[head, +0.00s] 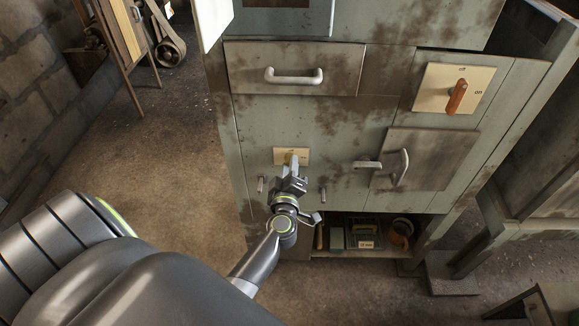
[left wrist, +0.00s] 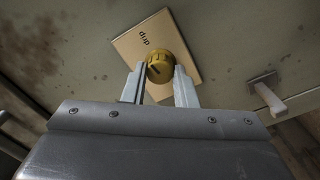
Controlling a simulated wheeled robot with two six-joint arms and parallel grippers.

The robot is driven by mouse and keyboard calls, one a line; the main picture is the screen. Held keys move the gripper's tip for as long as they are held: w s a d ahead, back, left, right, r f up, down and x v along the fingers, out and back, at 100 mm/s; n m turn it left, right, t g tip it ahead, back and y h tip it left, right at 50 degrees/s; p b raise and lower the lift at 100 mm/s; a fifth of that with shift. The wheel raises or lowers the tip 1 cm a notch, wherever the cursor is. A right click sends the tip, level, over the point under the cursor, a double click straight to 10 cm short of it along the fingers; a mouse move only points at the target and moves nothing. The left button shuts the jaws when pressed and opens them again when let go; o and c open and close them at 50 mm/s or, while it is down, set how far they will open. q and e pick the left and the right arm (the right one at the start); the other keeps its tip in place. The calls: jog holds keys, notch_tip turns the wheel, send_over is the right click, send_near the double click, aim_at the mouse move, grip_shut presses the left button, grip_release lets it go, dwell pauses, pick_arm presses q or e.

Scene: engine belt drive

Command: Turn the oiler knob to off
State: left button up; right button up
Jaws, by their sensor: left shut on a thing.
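The oiler knob (left wrist: 160,66) is a round yellow knob with a dark mark on its face, in the left wrist view. It sits on a cream plate (left wrist: 126,46) with the word "drip" beside the knob. In the head view the plate (head: 278,153) is low on the left of the cabinet front, and the gripper largely hides the knob. My left gripper (head: 293,168) is at the plate, its two pale fingers (left wrist: 160,85) on either side of the knob, shut on it. My right gripper is in neither view.
A switch with an orange handle (head: 457,96) is on a plate at the upper right. A drawer with a pale handle (head: 294,77) is above, and a door handle (head: 401,167) is to the right. Small pegs flank the gripper. An open shelf (head: 340,255) below holds boxes.

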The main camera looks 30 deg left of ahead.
pick_arm(q)
jog(key=shift+f+n+y+b, duration=0.15)
jog(key=shift+n+b, duration=0.5)
jog(key=shift+n, duration=3.4)
jog(key=shift+n+y+b, duration=0.15)
jog(key=shift+n+b, duration=0.45)
jog(key=shift+n, duration=3.45)
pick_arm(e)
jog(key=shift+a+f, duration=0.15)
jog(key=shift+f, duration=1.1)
pick_arm(q)
jog(key=shift+n, duration=0.3)
jog(key=o, duration=1)
jog(key=shift+w, duration=0.1)
jog(key=shift+d, duration=0.1)
